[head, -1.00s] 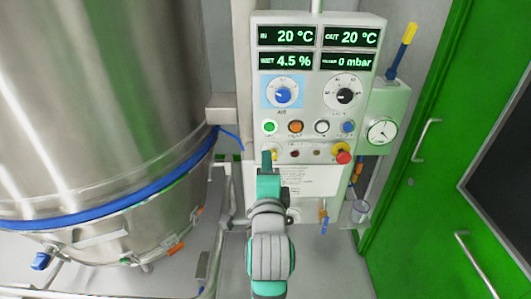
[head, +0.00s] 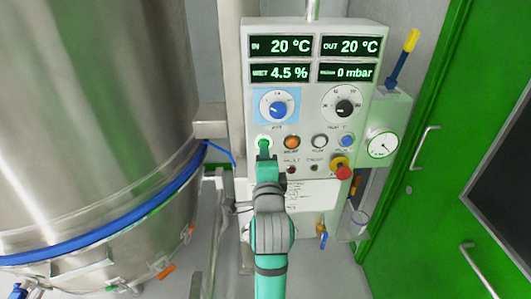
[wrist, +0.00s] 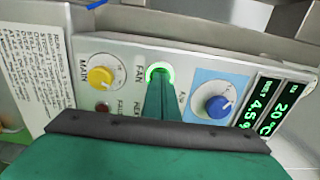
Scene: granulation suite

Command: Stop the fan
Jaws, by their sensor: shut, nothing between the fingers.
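The control panel (head: 315,100) faces me. Its round fan button (head: 264,142) is ringed with green light; it also shows, marked FAN, in the wrist view (wrist: 160,68). My gripper (head: 264,153) is shut and empty, with its fingertips right at the lower edge of this button. In the wrist view the narrow green fingers (wrist: 161,88) overlap the button's near part and hide some of it. I cannot tell whether they touch it or whether it is pressed in.
A yellow MAIN knob (wrist: 101,77) and a blue knob (wrist: 217,104) flank the button in the wrist view. An orange button (head: 291,142) and red-topped knob (head: 343,171) sit to its right. A steel vessel (head: 95,110) stands left, a green door (head: 425,190) right.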

